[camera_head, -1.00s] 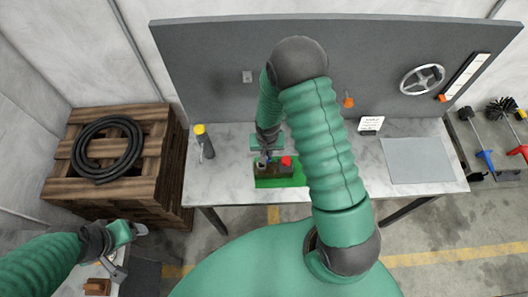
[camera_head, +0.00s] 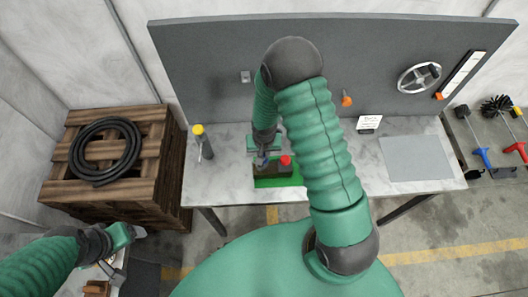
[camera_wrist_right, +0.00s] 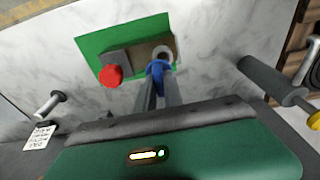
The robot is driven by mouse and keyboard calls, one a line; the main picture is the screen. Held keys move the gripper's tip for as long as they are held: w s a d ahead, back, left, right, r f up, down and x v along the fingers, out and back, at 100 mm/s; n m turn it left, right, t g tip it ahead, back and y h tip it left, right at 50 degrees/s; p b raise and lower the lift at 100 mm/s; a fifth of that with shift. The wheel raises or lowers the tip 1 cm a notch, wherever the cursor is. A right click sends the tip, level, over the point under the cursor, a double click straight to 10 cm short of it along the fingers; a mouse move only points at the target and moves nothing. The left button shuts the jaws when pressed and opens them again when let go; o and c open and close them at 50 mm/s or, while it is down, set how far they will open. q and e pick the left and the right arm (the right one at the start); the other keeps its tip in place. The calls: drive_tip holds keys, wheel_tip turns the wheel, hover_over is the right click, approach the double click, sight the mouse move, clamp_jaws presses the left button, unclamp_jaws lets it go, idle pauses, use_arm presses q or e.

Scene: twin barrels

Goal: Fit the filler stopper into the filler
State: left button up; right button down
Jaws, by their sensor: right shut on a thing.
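My right gripper (camera_wrist_right: 157,88) is shut on a blue piece, which I take for the filler stopper (camera_wrist_right: 156,68). A round grey neck with a dark opening, which looks like the filler (camera_wrist_right: 164,53), sits just beyond the blue piece. In the wrist view they overlap, so I cannot tell whether they touch. The filler is on a green base (camera_wrist_right: 92,43) beside a red cap (camera_wrist_right: 111,75). In the head view my right gripper (camera_head: 263,157) is over the left part of the green base (camera_head: 290,181). My left gripper (camera_head: 135,232) is at lower left; its jaws are unclear.
The marble-topped bench (camera_head: 230,140) has free room around the base. A yellow-capped dark cylinder (camera_head: 205,147) stands at its left, a small sign (camera_head: 369,122) and grey mat (camera_head: 415,158) at its right. A grey panel (camera_head: 215,60) rises behind. Crates with a coiled hose (camera_head: 105,150) stand left.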

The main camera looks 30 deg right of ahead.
drive_tip(key=shift+a+f, duration=0.2)
drive_tip(key=shift+a, duration=0.1)
use_arm(q)
drive_tip(key=shift+a+f+b, duration=0.35)
drive_tip(key=shift+a+f, duration=0.15)
use_arm(e)
drive_tip(key=shift+f, duration=0.25)
drive_tip(key=shift+d+r+p, duration=0.2)
drive_tip(key=shift+r+p, duration=0.15)
use_arm(q)
drive_tip(key=shift+d+r, duration=0.35)
drive_tip(key=shift+d, duration=0.05)
use_arm(e)
drive_tip(key=shift+d, duration=0.1)
use_arm(q)
drive_tip(key=shift+a, duration=0.2)
use_arm(e)
drive_tip(key=shift+a, duration=0.25)
use_arm(q)
drive_tip(key=shift+f, duration=0.25)
use_arm(e)
drive_tip(key=shift+a, duration=0.3)
use_arm(q)
drive_tip(key=shift+f+b, duration=0.15)
drive_tip(key=shift+b, duration=0.3)
use_arm(e)
drive_tip(key=shift+f, duration=0.15)
